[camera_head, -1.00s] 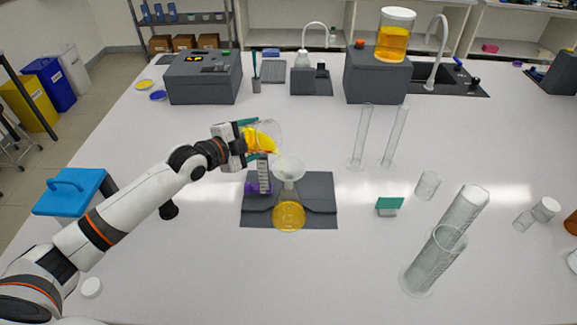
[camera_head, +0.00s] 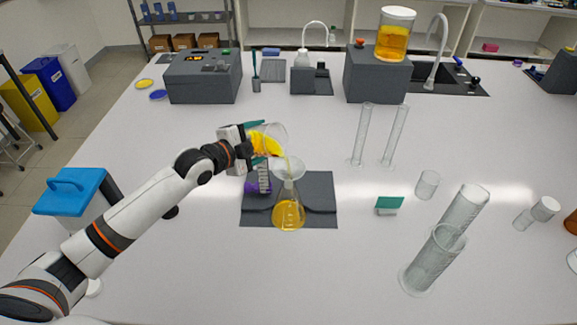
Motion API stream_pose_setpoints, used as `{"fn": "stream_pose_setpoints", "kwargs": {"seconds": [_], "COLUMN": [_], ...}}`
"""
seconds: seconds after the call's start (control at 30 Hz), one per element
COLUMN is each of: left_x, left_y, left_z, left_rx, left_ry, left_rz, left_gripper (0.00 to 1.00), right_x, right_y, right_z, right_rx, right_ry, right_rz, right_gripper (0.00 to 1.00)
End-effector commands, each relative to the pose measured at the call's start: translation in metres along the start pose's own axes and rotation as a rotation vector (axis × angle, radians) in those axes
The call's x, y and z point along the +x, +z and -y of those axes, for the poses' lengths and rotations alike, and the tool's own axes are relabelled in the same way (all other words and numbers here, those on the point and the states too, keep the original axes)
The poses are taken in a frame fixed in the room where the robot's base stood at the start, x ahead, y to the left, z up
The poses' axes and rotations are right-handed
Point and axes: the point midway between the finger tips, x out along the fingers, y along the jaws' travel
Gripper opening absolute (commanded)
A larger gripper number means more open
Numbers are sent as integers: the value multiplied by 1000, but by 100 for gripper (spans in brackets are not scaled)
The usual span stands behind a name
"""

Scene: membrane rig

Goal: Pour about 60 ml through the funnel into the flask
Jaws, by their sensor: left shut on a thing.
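My left gripper (camera_head: 257,145) is shut on a clear beaker (camera_head: 279,133) and holds it tilted to the right, just above the funnel. Orange-yellow liquid (camera_head: 266,144) lies toward its lower side, and a thin pale streak shows between its lip and the funnel. The clear funnel (camera_head: 288,170) stands upright in the neck of the conical flask (camera_head: 289,207). The flask holds amber liquid in its lower part and stands on a dark grey mat (camera_head: 319,192). My right gripper is not in view.
A purple-based graduated cylinder (camera_head: 262,182) stands left of the flask, close under the gripper. Two tall slim cylinders (camera_head: 394,137) stand behind right. A green-topped block (camera_head: 389,205), small beaker (camera_head: 428,185) and large cylinders (camera_head: 434,260) are at right. The table front is clear.

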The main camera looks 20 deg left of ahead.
Motion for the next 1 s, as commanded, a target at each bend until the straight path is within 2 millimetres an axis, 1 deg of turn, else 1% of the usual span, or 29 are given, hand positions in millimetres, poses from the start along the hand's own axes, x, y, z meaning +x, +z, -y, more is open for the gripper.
{"fn": "stream_pose_setpoints", "kwargs": {"seconds": [1.0], "left_x": [0], "left_y": [3], "left_z": [1], "left_rx": [33], "left_ry": [2], "left_rz": [-8], "left_gripper": [39], "right_x": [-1], "right_y": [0], "right_z": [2], "right_rx": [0], "right_ry": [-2], "right_rz": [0], "right_gripper": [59]}}
